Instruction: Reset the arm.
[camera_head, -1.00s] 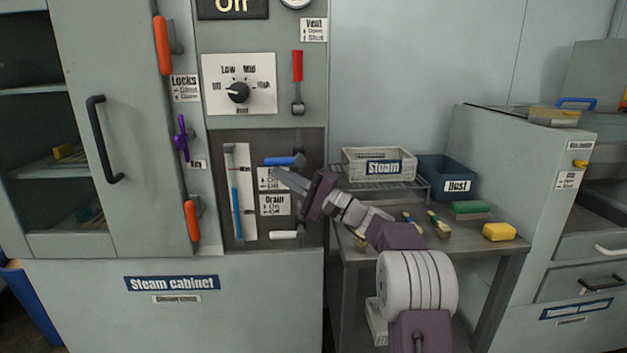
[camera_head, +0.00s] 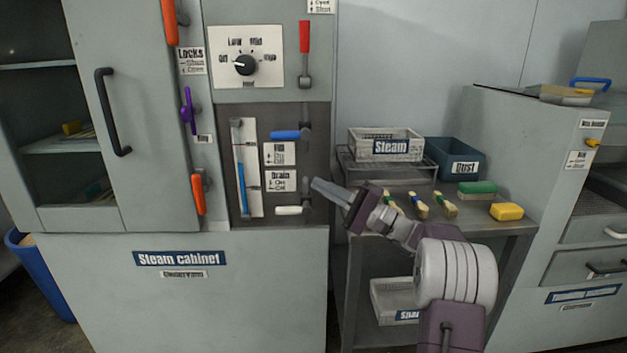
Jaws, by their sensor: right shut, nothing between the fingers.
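My right gripper (camera_head: 330,191) is shut and empty. It hangs in front of the right edge of the steam cabinet (camera_head: 200,295), right of the white drain lever (camera_head: 289,210) and below the blue lever (camera_head: 286,135), apart from both as seen here. My right arm comes up from the bottom right, and its gripper points to the left. My left gripper is not in view.
A side table (camera_head: 350,262) holds the Steam crate (camera_head: 372,145) on a rack, the Dust bin (camera_head: 449,158), several brushes, a green block (camera_head: 477,187) and a yellow sponge (camera_head: 507,211). The cabinet door (camera_head: 140,160) stands at left, with a blue bin (camera_head: 45,275) below.

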